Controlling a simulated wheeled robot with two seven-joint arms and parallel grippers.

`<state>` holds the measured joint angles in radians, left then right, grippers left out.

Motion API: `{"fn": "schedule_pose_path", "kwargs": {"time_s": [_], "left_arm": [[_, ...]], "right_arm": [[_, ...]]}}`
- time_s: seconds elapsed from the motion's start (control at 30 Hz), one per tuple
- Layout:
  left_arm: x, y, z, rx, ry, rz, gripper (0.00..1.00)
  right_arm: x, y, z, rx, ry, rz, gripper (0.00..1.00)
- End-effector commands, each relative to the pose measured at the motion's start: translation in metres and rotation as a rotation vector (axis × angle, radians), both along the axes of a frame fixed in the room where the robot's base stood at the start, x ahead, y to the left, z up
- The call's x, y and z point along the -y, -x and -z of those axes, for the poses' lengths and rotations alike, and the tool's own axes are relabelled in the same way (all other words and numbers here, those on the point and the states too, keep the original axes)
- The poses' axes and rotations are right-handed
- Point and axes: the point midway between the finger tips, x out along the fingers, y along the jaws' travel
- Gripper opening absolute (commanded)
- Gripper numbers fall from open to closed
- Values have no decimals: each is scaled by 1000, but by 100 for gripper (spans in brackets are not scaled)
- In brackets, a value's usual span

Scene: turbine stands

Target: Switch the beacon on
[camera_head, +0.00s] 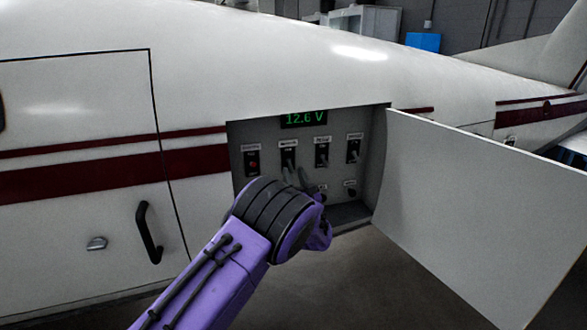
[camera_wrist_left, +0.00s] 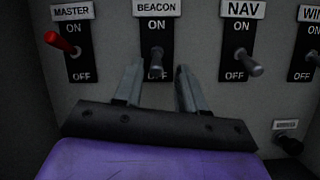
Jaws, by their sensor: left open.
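The beacon switch (camera_wrist_left: 156,62) sits under its BEACON label, ON above and OFF below, and its grey lever tilts down toward OFF. In the head view the beacon switch (camera_head: 289,157) is second from the left in the panel. My left gripper (camera_wrist_left: 158,75) is open, its two fingers pointing at the panel on either side of the beacon lever. I cannot tell whether a finger touches it. In the head view my purple left wrist covers the lower left of the panel, with the gripper (camera_head: 297,176) partly hidden behind it. My right gripper is out of view.
The red master lever (camera_wrist_left: 62,44) tilts up toward ON, left of the beacon. The nav lever (camera_wrist_left: 248,64) tilts down toward OFF, close on the right. A display (camera_head: 303,119) reads 12.6 V. The open hatch door (camera_head: 480,210) stands out to the right of the bay.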

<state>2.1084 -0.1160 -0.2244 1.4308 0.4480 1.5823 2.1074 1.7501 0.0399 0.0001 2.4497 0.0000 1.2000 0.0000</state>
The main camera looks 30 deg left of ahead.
Motion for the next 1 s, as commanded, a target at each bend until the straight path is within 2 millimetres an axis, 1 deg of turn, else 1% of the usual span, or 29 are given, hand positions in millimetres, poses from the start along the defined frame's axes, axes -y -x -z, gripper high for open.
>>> {"fn": "schedule_pose_path", "kwargs": {"time_s": [0.03, 0.1, 0.37, 0.4, 0.47, 0.5, 0.77, 1.0], "left_arm": [[-4, -3, -3, 0, -1, -1, 40], [-8, -5, -4, -1, -1, -2, 40], [-9, -6, -4, -1, -1, -1, 40], [-9, -6, -4, -1, -1, -1, 27], [-9, -6, -4, -1, -1, -1, 8], [-9, -6, -4, -3, -1, -1, 0], [-9, -6, -5, -9, 6, -1, 0], [-7, -4, -11, -63, 76, -1, 0]], "right_arm": [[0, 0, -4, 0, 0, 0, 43], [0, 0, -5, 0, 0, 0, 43], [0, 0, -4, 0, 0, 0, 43], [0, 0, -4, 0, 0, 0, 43], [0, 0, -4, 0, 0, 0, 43], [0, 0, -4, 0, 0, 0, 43], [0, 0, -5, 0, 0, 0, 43], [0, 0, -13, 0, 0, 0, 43]]}}
